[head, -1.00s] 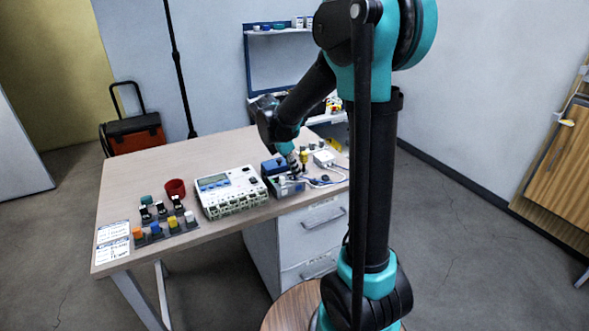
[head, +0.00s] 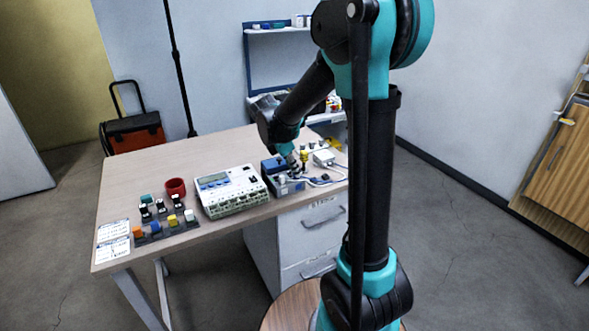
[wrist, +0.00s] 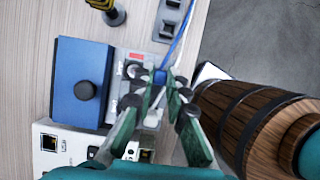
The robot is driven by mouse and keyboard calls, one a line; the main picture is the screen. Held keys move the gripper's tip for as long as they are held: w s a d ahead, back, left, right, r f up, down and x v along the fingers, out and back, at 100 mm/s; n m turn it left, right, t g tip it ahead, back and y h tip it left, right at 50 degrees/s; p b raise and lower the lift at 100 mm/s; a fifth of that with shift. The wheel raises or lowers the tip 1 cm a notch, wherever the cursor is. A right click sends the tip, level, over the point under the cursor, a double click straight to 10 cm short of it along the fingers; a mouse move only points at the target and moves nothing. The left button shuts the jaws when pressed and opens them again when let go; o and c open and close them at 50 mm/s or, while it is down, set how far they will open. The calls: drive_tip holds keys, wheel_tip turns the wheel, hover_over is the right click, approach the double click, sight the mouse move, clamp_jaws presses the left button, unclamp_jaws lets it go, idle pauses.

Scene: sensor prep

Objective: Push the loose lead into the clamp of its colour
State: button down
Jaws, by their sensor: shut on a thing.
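My gripper (wrist: 163,88) has its green fingers with dark tips closed on the blue end of a lead (wrist: 160,77). A blue cable (wrist: 181,36) runs up from there in the wrist view. The fingers are over the edge of a light grey clamp panel (wrist: 148,119), beside a blue block with a dark knob (wrist: 66,79). A red mark (wrist: 137,57) shows on the panel. The fingers hide part of the panel, so I cannot tell whether the lead touches a clamp. In the head view, my gripper (head: 291,163) is at the blue-topped unit (head: 272,164).
A white instrument (head: 232,191) stands left of the unit. A yellow-and-black upright piece (head: 303,158) and a white box (head: 324,157) stand close on the right. The back left of the table (head: 140,160) is clear.

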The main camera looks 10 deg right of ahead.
drive_tip(key=c, duration=1.4)
unclamp_jaws()
drive_tip(key=shift+c, duration=0.2)
drive_tip(key=shift+o, duration=0.8)
drive_tip(key=shift+r, duration=3.5)
